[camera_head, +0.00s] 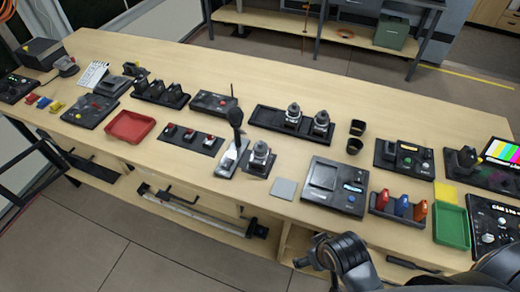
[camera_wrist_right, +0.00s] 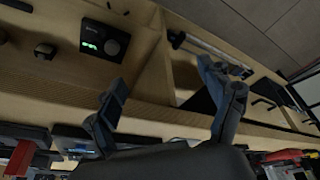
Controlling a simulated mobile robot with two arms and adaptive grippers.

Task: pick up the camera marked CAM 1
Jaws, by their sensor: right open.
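Two small dome-topped cameras, one on the left (camera_head: 292,114) and one on the right (camera_head: 320,122), stand upright in a black tray at the middle of the bench in the head view. A third similar camera (camera_head: 260,155) stands nearer the front edge, on a dark base. I cannot read a CAM 1 mark on any of them. My right gripper (camera_wrist_right: 168,100) is open and empty in the wrist view, its two fingers spread apart. My left gripper is not in view.
A grey-topped panel (camera_head: 336,187), a rack of coloured handhelds (camera_head: 396,206) and a green tray (camera_head: 451,226) stand on the right. A slim upright microphone (camera_head: 235,122) stands beside the front camera. A red tray (camera_head: 130,126) lies left. Bare wood lies along the back.

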